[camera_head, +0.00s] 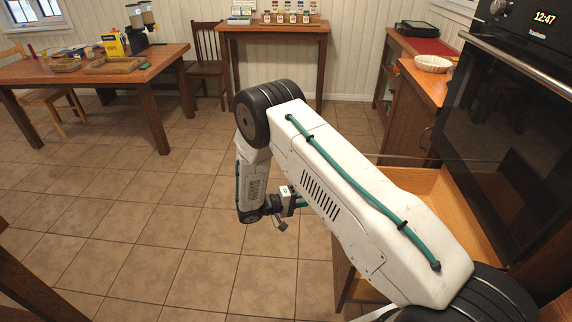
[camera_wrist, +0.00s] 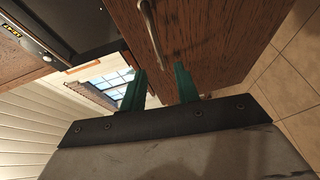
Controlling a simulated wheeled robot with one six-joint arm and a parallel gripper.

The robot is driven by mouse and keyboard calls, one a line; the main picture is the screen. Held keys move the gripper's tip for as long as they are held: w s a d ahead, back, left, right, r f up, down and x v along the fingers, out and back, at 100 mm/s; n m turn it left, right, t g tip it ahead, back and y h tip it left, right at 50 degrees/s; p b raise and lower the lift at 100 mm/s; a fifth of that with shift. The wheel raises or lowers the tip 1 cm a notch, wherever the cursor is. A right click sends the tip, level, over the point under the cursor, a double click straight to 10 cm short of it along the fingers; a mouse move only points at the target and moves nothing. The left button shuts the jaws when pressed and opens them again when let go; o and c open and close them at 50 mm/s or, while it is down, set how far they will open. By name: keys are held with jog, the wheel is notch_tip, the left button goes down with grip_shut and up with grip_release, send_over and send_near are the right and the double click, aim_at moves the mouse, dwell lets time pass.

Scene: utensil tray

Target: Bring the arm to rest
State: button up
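My arm reaches from the lower right of the head view and folds down at its elbow over the tiled floor. My gripper (camera_wrist: 160,72) shows two green fingers in the wrist view, standing apart with nothing between them. In the head view the gripper (camera_head: 300,203) is small and partly hidden behind my upper arm link. The wrist view shows a wooden cabinet front (camera_wrist: 225,35) with a metal handle (camera_wrist: 150,32) beyond the fingers. I cannot tell how far away it is.
An open wooden drawer or compartment (camera_head: 425,182) lies right of my arm, partly hidden by it, below the dark oven (camera_head: 520,130). A counter with a white bowl (camera_head: 433,63) stands behind. A table (camera_head: 100,73) and chairs stand left. The tiled floor between is clear.

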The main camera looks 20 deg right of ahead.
jog(key=s+n+g+y, duration=0.1)
jog(key=s+n+g, duration=0.15)
jog(key=s, duration=0.25)
jog(key=s+a+r+t+y, duration=0.1)
jog(key=s+r+y, duration=0.4)
jog(key=s+r, duration=0.5)
jog(key=s+a+r+m+t+y, duration=0.1)
jog(key=s+r+y, duration=0.4)
jog(key=s+r, duration=0.5)
jog(key=s+a+r+t+y, duration=0.1)
jog(key=s+r+y, duration=0.4)
jog(key=s+r, duration=0.5)
notch_tip(320, 180, up, 10)
jog(key=shift+s+f+m+t+y, duration=0.25)
jog(key=shift+s+m+t+y, duration=0.15)
jog(key=shift+t, duration=0.15)
